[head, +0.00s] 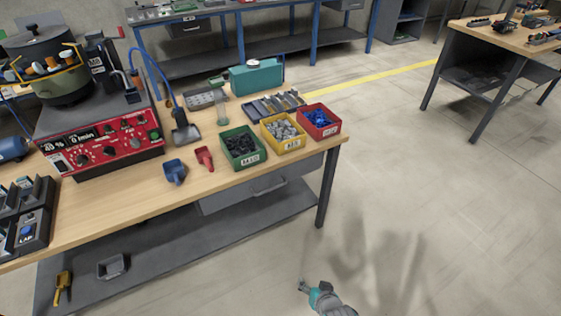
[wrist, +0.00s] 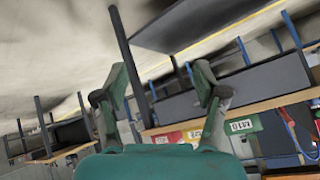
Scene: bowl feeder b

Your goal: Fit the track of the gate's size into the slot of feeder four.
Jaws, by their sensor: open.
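A bowl feeder with a red control panel (head: 100,142) stands at the left of the near bench, a dark bowl (head: 62,85) on top. I cannot read a feeder number, and its slot and gate are too small to make out. A dark rack (head: 272,105) with several grey pieces, possibly tracks, lies behind the bins; their sizes are unreadable. My gripper (head: 304,288) is low over the floor in front of the bench, right of its leg and far from the feeder. In the wrist view my gripper (wrist: 155,92) is open, with nothing between its fingers.
Green (head: 243,148), yellow (head: 284,134) and red (head: 320,122) bins of small parts stand at the bench's right end. Blue (head: 174,171) and red (head: 205,158) scoops lie beside them. A dark tray (head: 25,225) is at far left.

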